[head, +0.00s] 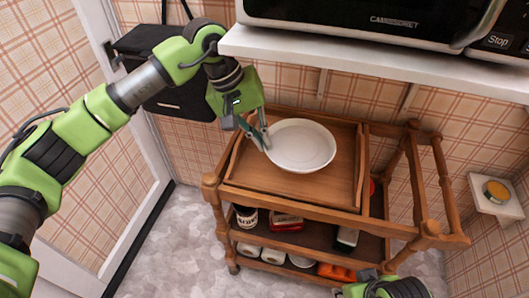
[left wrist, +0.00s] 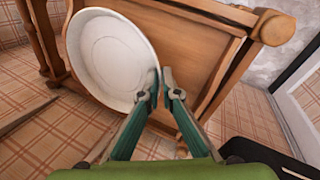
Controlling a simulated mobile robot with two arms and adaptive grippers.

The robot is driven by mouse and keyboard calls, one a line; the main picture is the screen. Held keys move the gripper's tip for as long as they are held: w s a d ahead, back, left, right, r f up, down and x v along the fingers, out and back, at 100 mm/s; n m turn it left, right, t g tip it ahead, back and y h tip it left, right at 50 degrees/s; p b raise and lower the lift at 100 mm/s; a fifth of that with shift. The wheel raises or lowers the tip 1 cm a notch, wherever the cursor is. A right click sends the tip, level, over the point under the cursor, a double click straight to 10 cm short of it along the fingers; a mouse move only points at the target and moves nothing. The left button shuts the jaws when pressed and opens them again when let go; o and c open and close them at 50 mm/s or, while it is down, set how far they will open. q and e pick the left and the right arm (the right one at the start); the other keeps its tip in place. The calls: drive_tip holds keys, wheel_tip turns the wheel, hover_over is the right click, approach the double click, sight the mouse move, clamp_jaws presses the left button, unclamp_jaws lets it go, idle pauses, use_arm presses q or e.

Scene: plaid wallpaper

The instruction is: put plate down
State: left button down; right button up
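A white round plate (head: 303,146) is over the top of the wooden trolley (head: 250,168), face up. I cannot tell whether it rests on the wood or hangs just above. My left gripper (head: 258,137) is at the plate's left rim. In the left wrist view, the plate (left wrist: 108,55) has its rim between the two fingertips of my left gripper (left wrist: 160,90), which are close together on it. Part of my right gripper (head: 385,288) shows at the bottom edge; its fingertips do not show clearly.
The trolley's lower shelf holds a jar (head: 246,216), a red box (head: 286,221) and other items. A white counter with a black microwave (head: 370,22) overhangs behind. A black case (head: 180,95) hangs at the left. A small wall shelf (head: 492,205) is at the right.

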use_arm(q)
drive_tip(key=shift+w+d+f, duration=0.3)
drive_tip(key=shift+w+f, duration=0.25)
drive_tip(key=shift+w, duration=0.25)
wheel_tip(320, 180, down, 6)
drive_tip(key=shift+r+b, duration=0.2)
drive_tip(key=shift+b, duration=0.35)
drive_tip(key=shift+w+f, duration=0.15)
drive_tip(key=shift+w, duration=0.05)
use_arm(e)
drive_tip(key=shift+f, duration=0.55)
use_arm(q)
drive_tip(key=c, duration=2.3)
unclamp_jaws()
drive_tip(key=shift+f, duration=0.1)
use_arm(e)
drive_tip(key=shift+w+a+r+t, duration=0.1)
drive_tip(key=shift+w+t, duration=0.1)
drive_tip(key=shift+w, duration=0.25)
drive_tip(key=shift+w+a+r+t, duration=0.1)
drive_tip(key=shift+w+t, duration=0.1)
drive_tip(key=shift+w, duration=0.2)
drive_tip(key=shift+s, duration=0.1)
